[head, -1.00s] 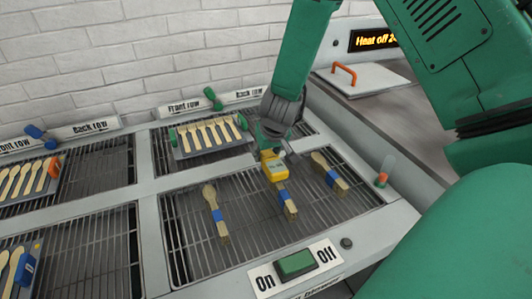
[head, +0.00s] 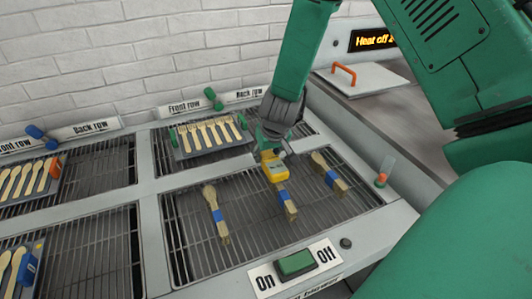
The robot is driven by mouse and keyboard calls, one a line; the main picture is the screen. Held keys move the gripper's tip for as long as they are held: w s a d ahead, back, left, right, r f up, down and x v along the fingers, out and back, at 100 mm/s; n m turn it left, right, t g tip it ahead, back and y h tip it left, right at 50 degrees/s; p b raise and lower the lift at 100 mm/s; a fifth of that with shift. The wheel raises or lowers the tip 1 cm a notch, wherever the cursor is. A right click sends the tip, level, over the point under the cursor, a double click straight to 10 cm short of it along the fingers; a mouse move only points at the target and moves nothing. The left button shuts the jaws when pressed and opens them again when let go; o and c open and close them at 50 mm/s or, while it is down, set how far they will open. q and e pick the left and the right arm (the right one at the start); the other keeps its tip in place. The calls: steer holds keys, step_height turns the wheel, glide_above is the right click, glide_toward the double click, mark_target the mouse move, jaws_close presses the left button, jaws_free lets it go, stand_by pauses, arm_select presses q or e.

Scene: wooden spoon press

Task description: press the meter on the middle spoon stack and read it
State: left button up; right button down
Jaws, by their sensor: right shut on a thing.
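Three wooden spoon stacks with blue bands lie on the front right grille (head: 190,248): a left stack (head: 215,214), a middle stack (head: 287,202) and a right stack (head: 329,172). My right gripper (head: 270,152) is shut on the yellow meter (head: 275,170), which has a small grey display too small to read. The meter is at the far end of the middle stack and covers that end. I cannot tell whether its tip touches the wood. My left gripper is not in view.
A tray of spoons (head: 211,148) lies behind on the back grille. A green switch (head: 296,264) between On and Off labels is at the front. An orange-based clear tube (head: 382,178) stands at the right. More spoons (head: 27,180) lie at the left.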

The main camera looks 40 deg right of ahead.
steer(key=shift+w+r+p, duration=0.1)
steer(key=shift+r+p, duration=3.2)
steer(key=shift+r, duration=0.2)
